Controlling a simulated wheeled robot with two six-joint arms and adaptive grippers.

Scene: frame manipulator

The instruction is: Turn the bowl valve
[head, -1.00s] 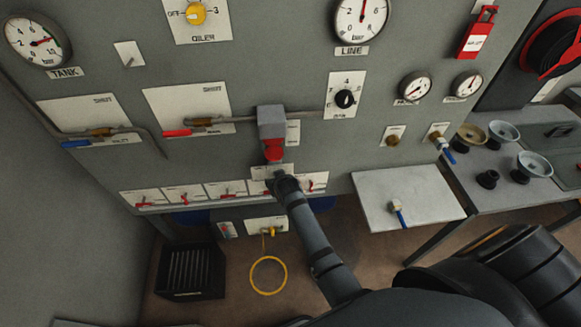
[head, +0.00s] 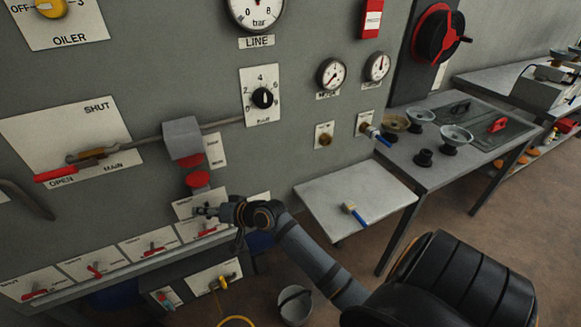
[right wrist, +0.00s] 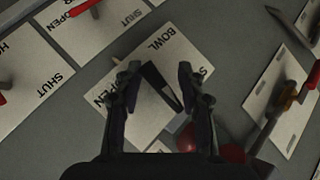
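The bowl valve's white plate, marked BOWL, OPEN and SHUT, shows in the right wrist view (right wrist: 170,66) and partly behind my gripper in the head view (head: 184,208). A narrow dark bar (right wrist: 161,86) lies across the plate between my fingertips; I cannot tell whether it is the handle or a shadow. A small tan stub (right wrist: 117,62) shows beside the left finger. My right gripper (head: 205,211) is in front of the plate. Its fingers (right wrist: 158,78) stand apart, one each side of the bar, with no clear contact. My left gripper is not in view.
A grey block (head: 182,138) with red parts (head: 197,180) below it sits on the pipe just above my right gripper. A row of plates with red levers (head: 95,269) runs below left. A small shelf (head: 335,205) juts out to the right.

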